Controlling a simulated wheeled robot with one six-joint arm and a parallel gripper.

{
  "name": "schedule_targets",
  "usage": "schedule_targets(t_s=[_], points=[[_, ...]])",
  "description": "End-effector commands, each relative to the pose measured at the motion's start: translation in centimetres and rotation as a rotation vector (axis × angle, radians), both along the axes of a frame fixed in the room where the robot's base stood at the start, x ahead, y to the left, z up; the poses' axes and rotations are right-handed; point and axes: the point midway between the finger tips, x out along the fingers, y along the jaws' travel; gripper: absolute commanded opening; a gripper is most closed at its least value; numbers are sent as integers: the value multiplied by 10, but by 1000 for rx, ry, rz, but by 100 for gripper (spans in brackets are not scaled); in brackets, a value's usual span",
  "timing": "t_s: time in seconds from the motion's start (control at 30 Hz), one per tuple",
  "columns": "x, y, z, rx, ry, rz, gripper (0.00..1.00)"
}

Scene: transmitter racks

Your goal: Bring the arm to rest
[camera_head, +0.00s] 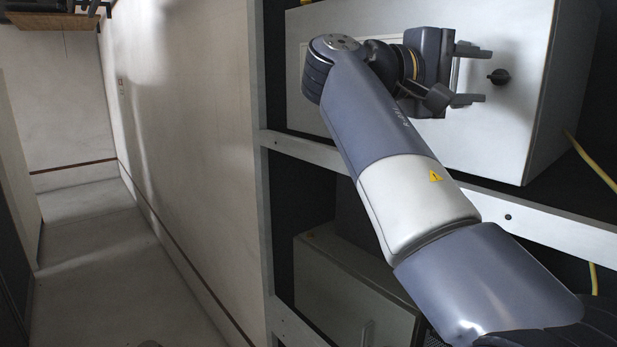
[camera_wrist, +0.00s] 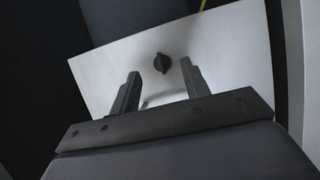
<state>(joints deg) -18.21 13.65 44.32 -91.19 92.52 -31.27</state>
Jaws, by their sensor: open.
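My arm is raised in front of the rack, and my gripper (camera_head: 482,75) points to the right in the head view. Its two fingers are apart with nothing between them. In the wrist view my gripper (camera_wrist: 161,78) also shows open and empty. A dark knob (camera_head: 498,76) on a pale grey cabinet (camera_head: 520,110) lies just beyond the fingertips in the head view. The knob also shows in the wrist view (camera_wrist: 162,63), beyond and between the fingertips. It appears apart from the fingers; the exact gap is hard to tell.
The rack's white post (camera_head: 267,230) and crossbar (camera_head: 540,215) stand close to my arm. A lower cabinet (camera_head: 345,290) sits below the crossbar. Yellow cables (camera_head: 590,160) hang at the right. A bare wall (camera_head: 190,120) and open corridor floor (camera_head: 110,270) lie to the left.

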Motion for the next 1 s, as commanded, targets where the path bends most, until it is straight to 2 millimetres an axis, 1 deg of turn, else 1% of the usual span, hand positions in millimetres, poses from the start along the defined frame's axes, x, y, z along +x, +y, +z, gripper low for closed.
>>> schedule_targets(t_s=[0.03,0.2,0.4,0.53,0.83,1.0], points=[[1,-9,1,0,1,-5,44],[8,-32,1,0,0,-3,44],[13,-47,0,0,0,-1,44],[14,-50,0,0,0,0,44],[14,-50,0,-2,3,1,44],[13,-42,-1,0,-1,3,44]])
